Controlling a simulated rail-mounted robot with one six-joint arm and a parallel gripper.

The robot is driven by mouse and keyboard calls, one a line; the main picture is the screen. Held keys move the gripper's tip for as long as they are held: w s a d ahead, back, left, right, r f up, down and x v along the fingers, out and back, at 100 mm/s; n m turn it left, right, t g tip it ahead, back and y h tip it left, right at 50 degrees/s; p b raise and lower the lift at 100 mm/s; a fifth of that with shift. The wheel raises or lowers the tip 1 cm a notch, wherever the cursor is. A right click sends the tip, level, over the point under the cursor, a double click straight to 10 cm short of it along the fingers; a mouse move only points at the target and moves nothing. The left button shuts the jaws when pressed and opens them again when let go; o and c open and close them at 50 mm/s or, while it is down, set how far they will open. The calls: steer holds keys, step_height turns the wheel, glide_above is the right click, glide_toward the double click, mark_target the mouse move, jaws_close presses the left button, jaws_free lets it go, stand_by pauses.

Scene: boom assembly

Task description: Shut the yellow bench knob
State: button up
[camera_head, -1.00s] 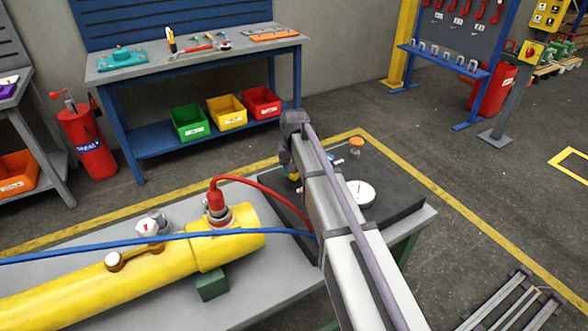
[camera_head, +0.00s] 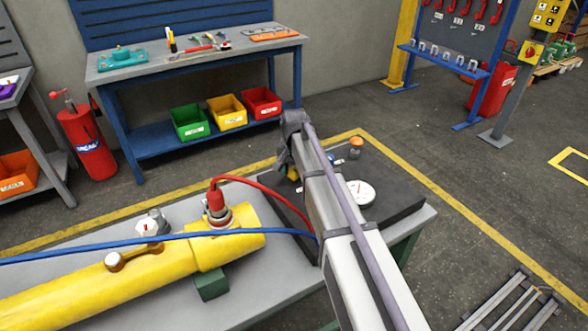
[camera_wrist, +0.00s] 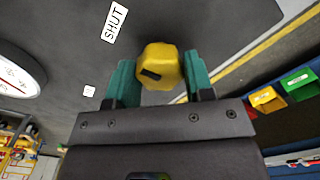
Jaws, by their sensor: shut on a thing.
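The yellow bench knob (camera_wrist: 160,66) shows in the wrist view, on the dark panel (camera_wrist: 215,25) near a white SHUT label (camera_wrist: 115,22). It is faceted, with a dark mark on its face. My gripper (camera_wrist: 160,80) has its two green fingers on either side of the knob, shut on it. In the head view my arm hides most of the knob and the gripper; only a bit of yellow (camera_head: 293,174) shows beside the arm on the dark bench top (camera_head: 395,190).
A white round gauge (camera_head: 361,193) and an orange knob (camera_head: 356,146) are on the dark bench top. A yellow cylinder (camera_head: 150,265) with a red hose (camera_head: 262,186) and a blue hose (camera_head: 100,245) lies to the left. Both hoses run close to my arm.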

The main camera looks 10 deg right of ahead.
mark_target(294, 171)
steer(key=o, duration=0.9)
step_height(294, 171, up, 11)
steer(key=p, duration=1)
steer(key=shift+f+p, duration=0.1)
steer(key=shift+p, duration=0.3)
steer(key=s+n, duration=0.2)
steer(key=s, duration=0.6)
steer(key=s+n, duration=0.2)
steer(key=s, duration=0.7)
steer(key=s+n, duration=0.1)
steer(key=s, duration=0.8)
steer(key=shift+s+d+n, duration=0.1)
steer(key=shift+s+n, duration=0.15)
steer(key=shift+n, duration=0.15)
